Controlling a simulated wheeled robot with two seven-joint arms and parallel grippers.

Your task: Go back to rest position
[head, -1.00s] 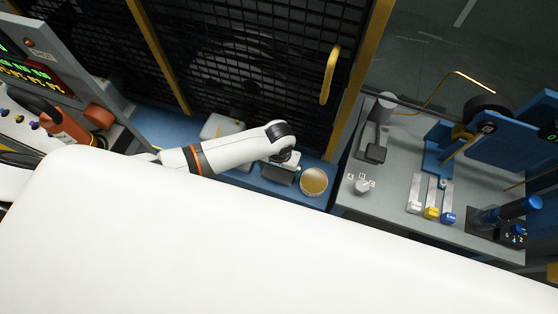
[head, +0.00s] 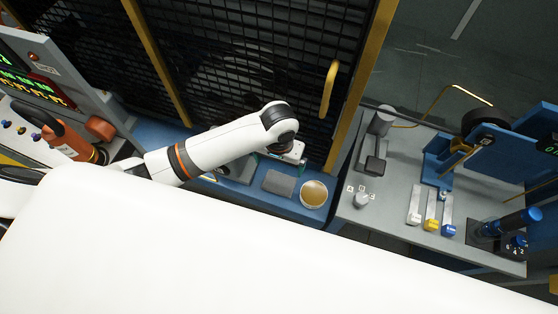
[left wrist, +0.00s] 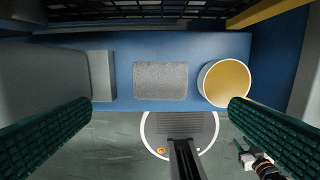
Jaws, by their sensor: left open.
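My left arm comes in from the left in the head view, over a blue ledge. My left gripper (head: 272,160) is at its end, partly hidden by the white wrist. In the left wrist view its two green-ribbed fingers are wide apart (left wrist: 160,102), with nothing held between them. Below them are a grey pad (left wrist: 161,80) and a round white-rimmed cup (left wrist: 225,84) with a yellowish inside. At the lower right of that view, a small part with green, black and orange pieces (left wrist: 258,164) looks like my right gripper; its jaws are too small to read.
The blue ledge (head: 313,214) runs below a dark mesh guard (head: 245,65) with a yellow handle (head: 330,88). A grey console (head: 385,215) with levers and a knob stands at right. A tilted panel (head: 42,75) with lit readouts stands at left.

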